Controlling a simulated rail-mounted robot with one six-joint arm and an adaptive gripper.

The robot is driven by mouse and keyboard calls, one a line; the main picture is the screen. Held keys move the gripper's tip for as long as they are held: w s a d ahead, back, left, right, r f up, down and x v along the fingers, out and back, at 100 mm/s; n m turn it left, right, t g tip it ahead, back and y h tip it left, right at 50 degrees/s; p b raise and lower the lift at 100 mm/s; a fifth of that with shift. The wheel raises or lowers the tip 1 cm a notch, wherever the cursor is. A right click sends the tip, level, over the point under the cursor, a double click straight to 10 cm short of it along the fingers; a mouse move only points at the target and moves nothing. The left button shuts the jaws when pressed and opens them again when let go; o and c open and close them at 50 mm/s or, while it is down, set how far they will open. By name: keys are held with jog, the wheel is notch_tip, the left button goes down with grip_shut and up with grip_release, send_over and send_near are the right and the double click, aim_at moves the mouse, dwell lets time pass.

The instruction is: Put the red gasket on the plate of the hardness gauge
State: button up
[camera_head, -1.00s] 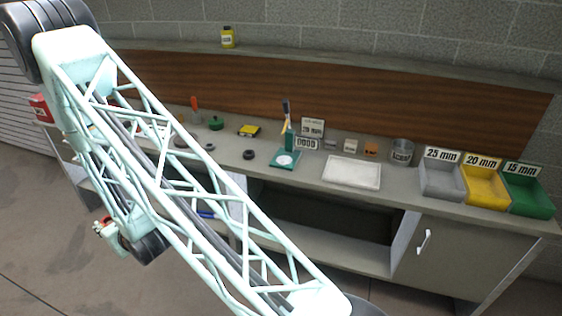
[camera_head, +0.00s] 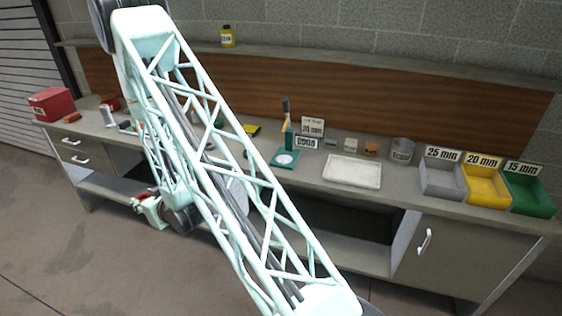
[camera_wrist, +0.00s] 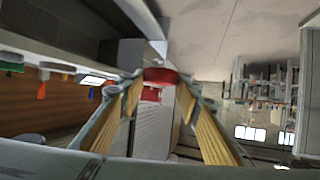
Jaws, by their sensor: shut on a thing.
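The red gasket (camera_wrist: 160,76) is held between the fingertips of my gripper (camera_wrist: 160,82) in the wrist view. The gripper is shut on it, clear of the bench. In the head view my gripper (camera_head: 149,209) hangs in front of the bench, left of the hardness gauge and lower in the picture. The hardness gauge (camera_head: 286,138) is a green stand with a dark lever, standing on the bench. Its round whitish plate (camera_head: 284,159) lies on the green base and looks empty. My arm does not cover the gauge.
Grey (camera_head: 441,180), yellow (camera_head: 486,187) and green (camera_head: 529,196) bins stand at the right end. A red box (camera_head: 52,103) is at the left end. My arm hides part of the bench.

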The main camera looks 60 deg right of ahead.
jog(key=s+d+r+m+h+b, duration=0.1)
jog(key=s+d, duration=0.4)
jog(key=d, duration=0.4)
jog(key=s+d, duration=0.5)
jog(key=d, duration=0.4)
jog(key=s+d+r+m+h+b, duration=0.1)
jog(key=s+d, duration=0.4)
jog(key=d, duration=0.4)
jog(key=s+d+r+h+b, duration=0.1)
jog(key=s+d, duration=0.6)
jog(key=s, duration=0.4)
jog(key=s+d+r+m+b, duration=0.1)
jog(key=s+d, duration=0.6)
jog(key=s, duration=0.4)
jog(key=shift+d+g+h, duration=0.3)
jog(key=shift+d+h, duration=0.05)
jog(key=shift+h, duration=0.05)
jog(key=shift+w, duration=0.15)
jog(key=b, duration=0.2)
send_over(286, 161)
jog(key=shift+w+d+f, duration=0.1)
jog(key=shift+w+f, duration=0.05)
jog(key=shift+f, duration=0.5)
jog(key=shift+f, duration=0.15)
jog(key=shift+f+b, duration=0.3)
jog(key=shift+f, duration=1.3)
jog(key=shift+f, duration=0.2)
